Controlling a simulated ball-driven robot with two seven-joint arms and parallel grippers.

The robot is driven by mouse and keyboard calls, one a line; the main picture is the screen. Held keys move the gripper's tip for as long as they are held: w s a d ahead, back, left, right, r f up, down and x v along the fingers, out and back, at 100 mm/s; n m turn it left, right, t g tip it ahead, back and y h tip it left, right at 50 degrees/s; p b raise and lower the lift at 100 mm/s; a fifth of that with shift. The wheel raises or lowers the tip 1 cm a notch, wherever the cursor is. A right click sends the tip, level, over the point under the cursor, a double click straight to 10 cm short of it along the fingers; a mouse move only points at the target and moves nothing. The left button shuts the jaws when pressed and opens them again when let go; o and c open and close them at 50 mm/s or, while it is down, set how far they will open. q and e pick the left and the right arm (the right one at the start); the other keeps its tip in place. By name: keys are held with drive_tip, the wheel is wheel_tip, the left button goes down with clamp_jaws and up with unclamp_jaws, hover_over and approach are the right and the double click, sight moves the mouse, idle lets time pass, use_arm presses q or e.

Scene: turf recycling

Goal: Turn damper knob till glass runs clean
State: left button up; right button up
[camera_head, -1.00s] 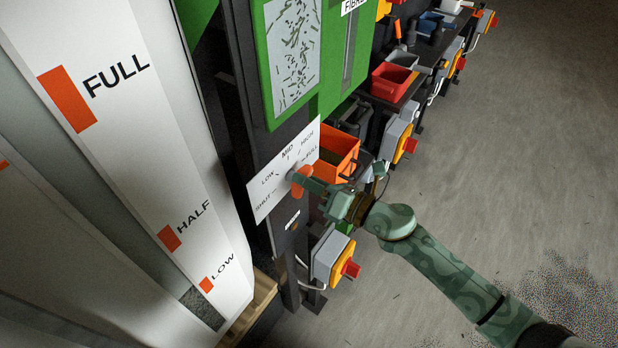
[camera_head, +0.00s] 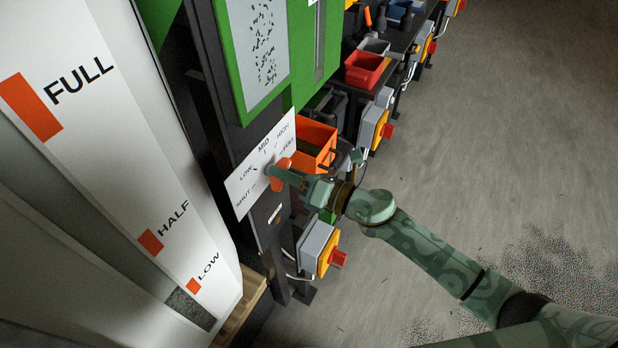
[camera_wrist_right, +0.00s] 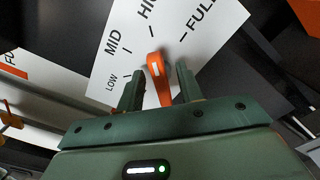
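The orange damper knob (camera_head: 281,174) sits on a white dial plate (camera_head: 242,187) marked SHUT, LOW, MID, HIGH and FULL. In the right wrist view the knob (camera_wrist_right: 159,85) has a white stripe, and its tip points near the HIGH mark. My right gripper (camera_wrist_right: 159,88) has one finger on each side of the knob, with narrow gaps visible. In the head view my right gripper (camera_head: 288,177) is at the knob and hides part of it. The glass window (camera_head: 262,50) above the dial shows scattered dark fragments. My left gripper is out of view.
A white panel (camera_head: 100,140) marked FULL, HALF and LOW stands at left. An orange bin (camera_head: 314,140) is just behind the dial, and a red bin (camera_head: 366,70) is farther back. A grey box with a red button (camera_head: 338,258) is below. Open floor lies right.

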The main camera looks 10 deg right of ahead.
drive_tip(key=b+v, duration=0.3)
drive_tip(key=v, duration=1.3)
drive_tip(key=shift+s+d, duration=0.1)
drive_tip(key=shift+d, duration=0.05)
